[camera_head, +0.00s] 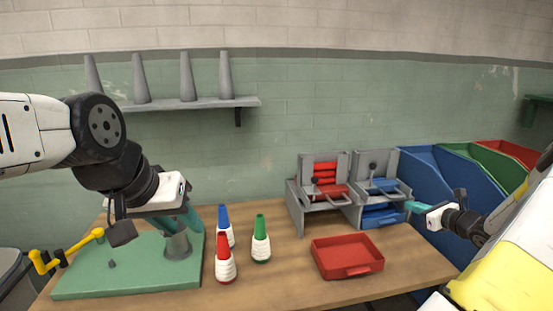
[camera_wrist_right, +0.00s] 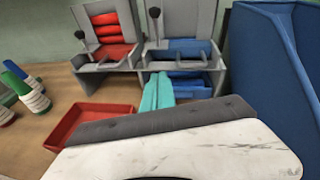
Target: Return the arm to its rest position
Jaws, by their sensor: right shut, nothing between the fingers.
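My right gripper (camera_head: 413,206) has its teal fingers closed together and empty. In the head view it appears at the front right of the dispenser with blue pieces (camera_head: 380,190). The right wrist view shows the fingertips (camera_wrist_right: 158,80) pointing at the blue lower part of that dispenser (camera_wrist_right: 185,84); whether they touch it I cannot tell. My left gripper (camera_head: 190,218) is over the green board (camera_head: 120,278), close to a grey post (camera_head: 177,246) on it. Its teal fingers are partly hidden by the wrist, so their opening is unclear.
A red tray (camera_head: 348,268) lies in front of the dispenser with red pieces (camera_head: 320,185). Blue (camera_head: 226,240), red (camera_head: 226,270) and green (camera_head: 261,250) coned spools stand mid-table. A blue bin (camera_head: 440,180) stands at right. Grey cones (camera_head: 187,78) stand on the wall shelf.

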